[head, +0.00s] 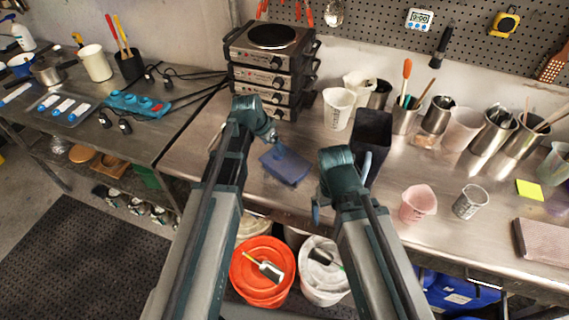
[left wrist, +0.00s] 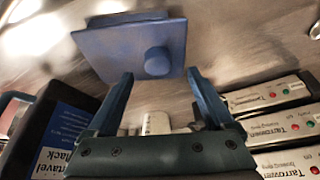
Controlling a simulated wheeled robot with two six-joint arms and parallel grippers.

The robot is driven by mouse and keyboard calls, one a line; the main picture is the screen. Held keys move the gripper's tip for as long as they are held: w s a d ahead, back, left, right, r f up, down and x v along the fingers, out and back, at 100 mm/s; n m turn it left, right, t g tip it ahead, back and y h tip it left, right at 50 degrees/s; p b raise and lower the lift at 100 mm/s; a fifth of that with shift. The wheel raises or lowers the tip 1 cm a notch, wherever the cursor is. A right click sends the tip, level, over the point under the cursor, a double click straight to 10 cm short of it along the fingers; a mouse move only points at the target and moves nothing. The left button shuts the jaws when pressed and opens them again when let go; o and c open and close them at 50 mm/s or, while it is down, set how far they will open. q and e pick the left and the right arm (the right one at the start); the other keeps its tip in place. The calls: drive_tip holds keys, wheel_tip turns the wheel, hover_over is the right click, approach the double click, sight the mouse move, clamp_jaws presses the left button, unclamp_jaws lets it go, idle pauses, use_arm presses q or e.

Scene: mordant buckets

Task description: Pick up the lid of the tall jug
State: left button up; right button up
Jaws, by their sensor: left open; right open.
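A blue square lid (head: 285,165) with a round knob lies flat on the steel bench, apart from the tall black jug (head: 373,138), which stands upright to its right. My left gripper (head: 271,138) is above the bench, just behind and left of the lid. In the left wrist view, the open, empty fingers (left wrist: 159,74) point at the lid (left wrist: 115,45), with its knob just beyond and between the tips. The black jug (left wrist: 62,125) with a blue label shows at left there. My right gripper (head: 317,208) is open near the bench's front edge, mostly hidden by its wrist.
Stacked hot plates (head: 270,65) stand behind my left gripper. White cups (head: 338,107) and steel tool pots stand at the back. A pink beaker (head: 418,203) and a clear beaker (head: 470,201) stand to the right. An orange bucket (head: 262,270) is below the bench front.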

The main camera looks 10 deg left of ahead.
sight(277, 152)
use_arm(q)
drive_tip(key=b+x, duration=0.3)
drive_tip(key=x, duration=0.1)
drive_tip(key=shift+s+d+f, duration=0.1)
drive_tip(key=shift+s+f, duration=0.05)
drive_tip(key=shift+c, duration=0.4)
clamp_jaws()
